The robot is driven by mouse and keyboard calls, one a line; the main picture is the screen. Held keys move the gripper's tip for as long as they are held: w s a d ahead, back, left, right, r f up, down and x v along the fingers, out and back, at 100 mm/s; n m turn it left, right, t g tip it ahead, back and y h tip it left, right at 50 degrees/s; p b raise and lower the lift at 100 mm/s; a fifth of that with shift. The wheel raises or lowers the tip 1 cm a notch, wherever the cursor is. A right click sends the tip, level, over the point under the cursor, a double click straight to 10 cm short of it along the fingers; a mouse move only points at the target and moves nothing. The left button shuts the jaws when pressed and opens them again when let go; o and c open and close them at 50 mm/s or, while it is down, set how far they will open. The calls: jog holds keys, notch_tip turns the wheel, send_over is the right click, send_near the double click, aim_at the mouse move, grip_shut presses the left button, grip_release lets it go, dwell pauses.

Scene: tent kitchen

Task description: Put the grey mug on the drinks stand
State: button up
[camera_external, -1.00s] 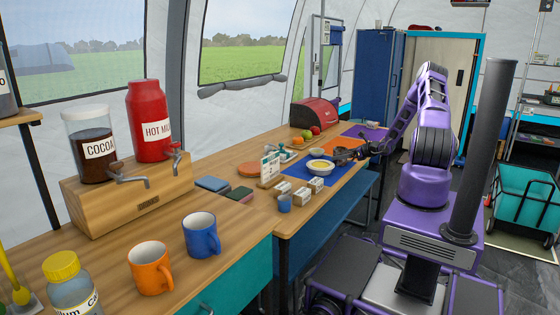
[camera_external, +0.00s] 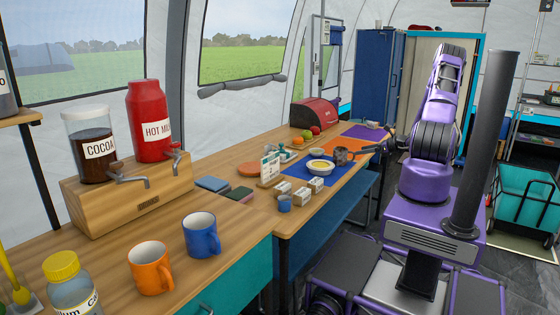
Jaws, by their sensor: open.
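A small dark grey mug (camera_external: 343,156) stands on the far counter, beside the white bowl with yellow contents (camera_external: 320,167). It is small in the picture. My gripper (camera_external: 374,148) is small and dark to the right of the mug, at the counter's right edge, mostly hidden by my arm. It is open and looks apart from the mug. The drinks stand (camera_external: 148,207) is a wooden block at the left. It carries a cocoa dispenser (camera_external: 98,150) and a red hot milk dispenser (camera_external: 150,120) with taps.
An orange mug (camera_external: 150,270) and a blue mug (camera_external: 201,237) stand on the near counter in front of the stand. Small boxes, a card and a blue cup (camera_external: 285,203) crowd the counter before the bowl. A red bread bin (camera_external: 313,115) stands behind.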

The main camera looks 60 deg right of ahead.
jog(key=c, duration=0.4)
jog(key=shift+o, duration=0.2)
notch_tip(320, 180, up, 13)
jog(key=n+g+h+p, duration=0.1)
jog(key=n+g+p, duration=0.5)
jog(key=g, duration=0.7)
send_over(344, 157)
jog(key=s, duration=0.2)
jog(key=m, duration=0.1)
notch_tip(344, 157, down, 11)
jog(key=d, duration=0.2)
jog(key=shift+w+d+f+b, duration=0.15)
jog(key=shift+w+d+b, duration=0.05)
jog(key=shift+d+b, duration=0.15)
jog(key=shift+s+d+f, duration=0.1)
jog(key=shift+d+f, duration=0.1)
jog(key=shift+f, duration=0.65)
jog(key=shift+d+f, duration=0.25)
jog(key=shift+f, duration=0.65)
jog(key=shift+s+d+f, duration=0.1)
jog(key=shift+d+f, duration=0.1)
jog(key=shift+f, duration=0.65)
